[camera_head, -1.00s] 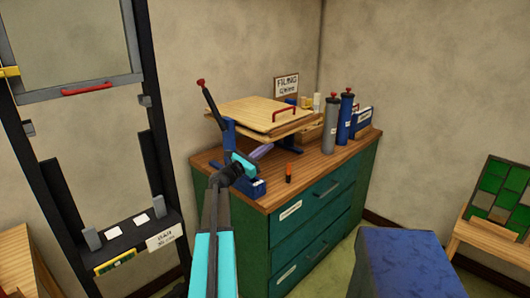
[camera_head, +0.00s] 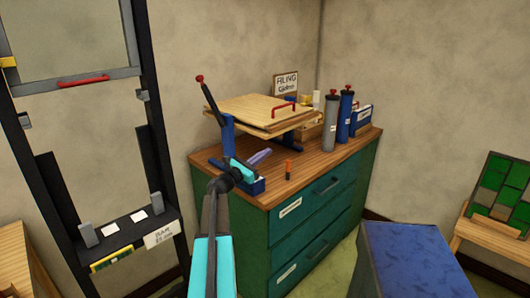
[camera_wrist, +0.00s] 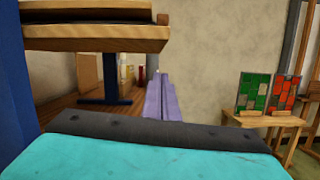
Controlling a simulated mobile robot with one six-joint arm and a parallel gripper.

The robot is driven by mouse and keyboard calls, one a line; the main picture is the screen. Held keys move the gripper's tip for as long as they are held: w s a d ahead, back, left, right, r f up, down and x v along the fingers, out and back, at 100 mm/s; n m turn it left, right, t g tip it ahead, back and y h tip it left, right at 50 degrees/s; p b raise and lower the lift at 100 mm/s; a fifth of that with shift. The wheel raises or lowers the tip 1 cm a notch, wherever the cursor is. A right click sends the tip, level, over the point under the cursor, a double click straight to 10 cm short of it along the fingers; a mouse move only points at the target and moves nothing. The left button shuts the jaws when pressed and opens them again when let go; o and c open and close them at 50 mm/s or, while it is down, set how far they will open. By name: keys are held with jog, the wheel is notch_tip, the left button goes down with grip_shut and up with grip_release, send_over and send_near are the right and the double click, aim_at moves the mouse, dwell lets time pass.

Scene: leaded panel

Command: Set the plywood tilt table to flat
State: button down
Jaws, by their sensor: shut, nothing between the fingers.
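The plywood tilt table (camera_head: 246,109) stands on the wooden top of the green cabinet. Its board looks close to level in the head view, with a red handle (camera_head: 284,106) on it. A dark lever with a red knob (camera_head: 200,78) rises at its left, on a blue post. In the wrist view the underside and edge of the board (camera_wrist: 95,41) show at the upper left, above a blue stand (camera_wrist: 104,85). My gripper (camera_head: 262,157) is shut and empty, low in front of the table, right of the blue post. Its purple fingers (camera_wrist: 160,97) lie below the board's right end.
Grey and blue cylinders (camera_head: 330,122) with red tops stand right of the table. A dark frame (camera_head: 60,180) stands at the left. A blue block (camera_head: 415,255) is in the foreground.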

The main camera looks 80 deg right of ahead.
jog(key=b+v, duration=0.1)
jog(key=v, duration=0.8)
jog(key=shift+a+b, duration=0.2)
jog(key=shift+b, duration=0.15)
